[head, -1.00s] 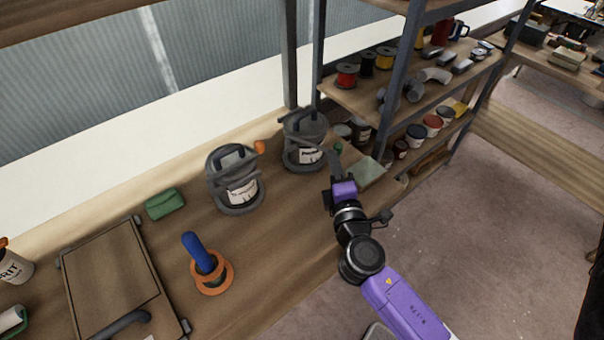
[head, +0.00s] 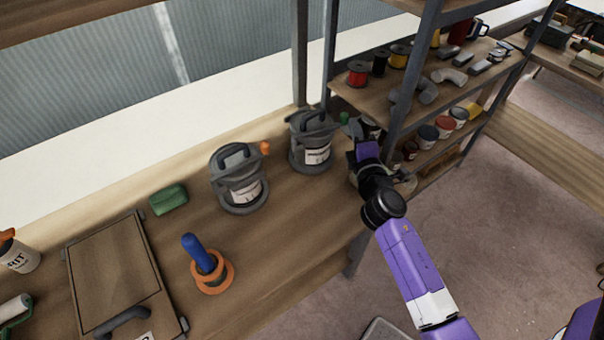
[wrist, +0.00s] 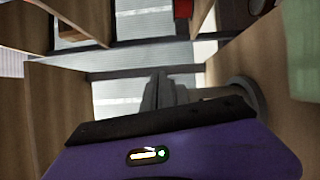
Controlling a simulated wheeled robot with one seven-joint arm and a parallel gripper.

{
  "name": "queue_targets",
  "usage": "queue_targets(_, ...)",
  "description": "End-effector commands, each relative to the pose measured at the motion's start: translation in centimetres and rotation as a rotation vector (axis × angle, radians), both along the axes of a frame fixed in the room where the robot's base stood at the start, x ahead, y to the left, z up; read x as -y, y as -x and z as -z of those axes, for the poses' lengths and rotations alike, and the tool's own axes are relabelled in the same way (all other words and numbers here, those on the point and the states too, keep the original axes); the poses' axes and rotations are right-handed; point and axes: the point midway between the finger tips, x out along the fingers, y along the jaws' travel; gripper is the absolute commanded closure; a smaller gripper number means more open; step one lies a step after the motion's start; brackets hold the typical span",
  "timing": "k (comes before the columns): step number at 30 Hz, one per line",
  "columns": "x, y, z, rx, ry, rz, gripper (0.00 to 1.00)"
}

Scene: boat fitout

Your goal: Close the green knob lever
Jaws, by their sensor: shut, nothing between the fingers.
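The green knob (head: 344,117) is at the upper right side of the right-hand grey canister (head: 311,150), level with its dark lid. Its lever arm is too small to make out. My gripper (head: 353,128) is just right of and below the knob, very close to it; I cannot tell whether they touch. In the wrist view its dark fingers (wrist: 160,90) are together with nothing between them. The knob cannot be made out there.
A similar canister (head: 238,185) with an orange knob (head: 265,148) stands to the left. Shelves with spools and paint cans (head: 428,134) stand close right of my gripper. A blue-handled orange ring tool (head: 212,275) and a green case (head: 168,199) are on the bench.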

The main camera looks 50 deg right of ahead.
Motion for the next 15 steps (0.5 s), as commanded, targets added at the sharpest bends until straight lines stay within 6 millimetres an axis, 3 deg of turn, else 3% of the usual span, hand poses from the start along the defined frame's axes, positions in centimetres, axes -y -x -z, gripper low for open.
queue_targets(15, 1.2, -1.5, 0.0, 0.000, 0.000, 0.000, 1.00)
